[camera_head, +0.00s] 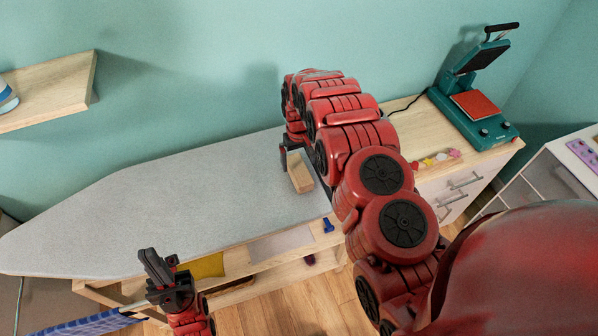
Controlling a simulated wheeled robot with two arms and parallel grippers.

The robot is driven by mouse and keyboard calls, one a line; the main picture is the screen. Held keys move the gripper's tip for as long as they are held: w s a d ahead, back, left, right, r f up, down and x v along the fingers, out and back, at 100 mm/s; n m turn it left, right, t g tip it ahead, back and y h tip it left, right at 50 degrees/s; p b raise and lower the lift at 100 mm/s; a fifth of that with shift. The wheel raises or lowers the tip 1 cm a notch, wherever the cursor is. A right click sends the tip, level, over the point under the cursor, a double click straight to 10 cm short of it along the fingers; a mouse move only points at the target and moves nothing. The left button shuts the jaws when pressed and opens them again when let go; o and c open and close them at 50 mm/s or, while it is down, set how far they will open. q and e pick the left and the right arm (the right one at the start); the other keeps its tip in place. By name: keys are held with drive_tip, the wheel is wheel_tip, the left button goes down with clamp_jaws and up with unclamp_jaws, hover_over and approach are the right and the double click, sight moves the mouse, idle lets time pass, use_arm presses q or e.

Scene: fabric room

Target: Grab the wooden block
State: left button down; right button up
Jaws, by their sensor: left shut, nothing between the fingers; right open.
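The wooden block (301,176) is a light-wood piece on the right end of the grey ironing board (190,195). My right gripper (291,160) is open, pointing down at the block's far left side. One dark finger shows left of the block; the rest of the gripper is hidden by my red arm, so I cannot tell if it touches the block. My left gripper (155,267) is shut and empty, pointing up in front of the board's near edge.
A green heat press (472,98) stands on a wooden cabinet (440,171) at the right. A wall shelf (50,95) is at the upper left. Below the board is a shelf with a yellow cloth (205,267). The board's left and middle are clear.

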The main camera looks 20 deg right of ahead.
sight(299, 169)
drive_tip(key=f+p, duration=0.2)
drive_tip(key=f, duration=0.1)
drive_tip(key=shift+s+f, duration=0.2)
drive_tip(key=shift+f, duration=0.05)
drive_tip(key=shift+f+p, duration=0.35)
drive_tip(key=shift+f, duration=0.35)
clamp_jaws()
